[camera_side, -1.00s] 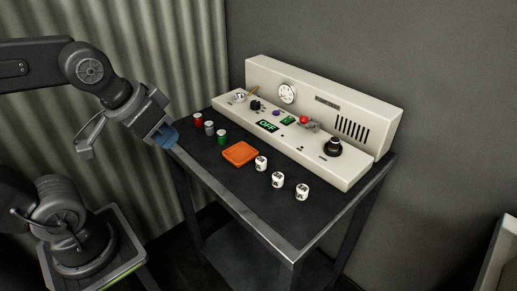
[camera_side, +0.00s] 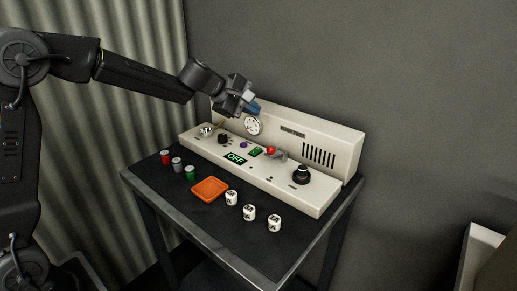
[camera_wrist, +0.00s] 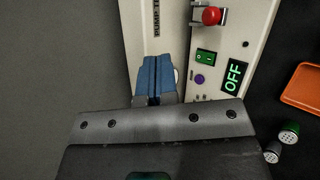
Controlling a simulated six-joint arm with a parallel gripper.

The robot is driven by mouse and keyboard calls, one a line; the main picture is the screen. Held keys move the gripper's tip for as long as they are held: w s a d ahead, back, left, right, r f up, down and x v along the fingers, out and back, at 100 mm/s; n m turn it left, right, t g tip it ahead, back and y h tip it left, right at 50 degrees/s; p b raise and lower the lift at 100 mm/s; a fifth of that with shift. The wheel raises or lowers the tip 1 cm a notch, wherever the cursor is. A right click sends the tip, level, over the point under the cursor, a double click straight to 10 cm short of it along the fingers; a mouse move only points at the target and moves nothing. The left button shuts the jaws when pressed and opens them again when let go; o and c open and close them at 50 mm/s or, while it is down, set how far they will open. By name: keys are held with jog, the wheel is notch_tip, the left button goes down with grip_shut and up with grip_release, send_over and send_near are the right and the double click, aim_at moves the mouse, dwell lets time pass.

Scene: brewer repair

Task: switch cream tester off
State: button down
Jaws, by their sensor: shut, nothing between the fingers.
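The cream tester (camera_side: 330,141) is a cream console at the back of a dark table. Its small display (camera_side: 236,158) reads OFF in green, and also in the wrist view (camera_wrist: 234,77). A green rocker switch (camera_side: 256,152) sits beside the display; the wrist view shows it too (camera_wrist: 205,57). A red-tipped lever (camera_side: 271,150) is right of the rocker. My gripper (camera_side: 253,108), with blue fingers, is above the console near the round gauge (camera_side: 254,126). In the wrist view the fingers (camera_wrist: 154,76) are together and empty, hiding much of the gauge.
A black knob (camera_side: 301,174) is at the console's right, a smaller one (camera_side: 223,139) at its left. An orange tray (camera_side: 209,189), red, grey and green cylinders (camera_side: 178,165) and white marked pieces (camera_side: 249,212) stand on the table.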

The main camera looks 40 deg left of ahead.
aim_at(258, 150)
jog(key=w+a+f+n, duration=0.3)
jog(key=w+f, duration=0.1)
jog(key=w, duration=0.1)
jog(key=shift+n+y, duration=0.3)
jog(key=shift+n, duration=0.1)
jog(key=shift+f, duration=0.15)
jog(key=shift+w+f, duration=0.15)
jog(key=shift+f, duration=1.25)
jog(key=shift+w+f, duration=0.15)
jog(key=shift+f, duration=1.3)
jog(key=shift+w+f, duration=0.15)
jog(key=shift+f, duration=1.25)
jog(key=shift+f, duration=0.15)
jog(key=shift+f, duration=0.3)
jog(key=shift+w+f, duration=0.1)
jog(key=shift+f, duration=0.2)
jog(key=shift+r, duration=0.1)
jog(key=shift+r, duration=0.65)
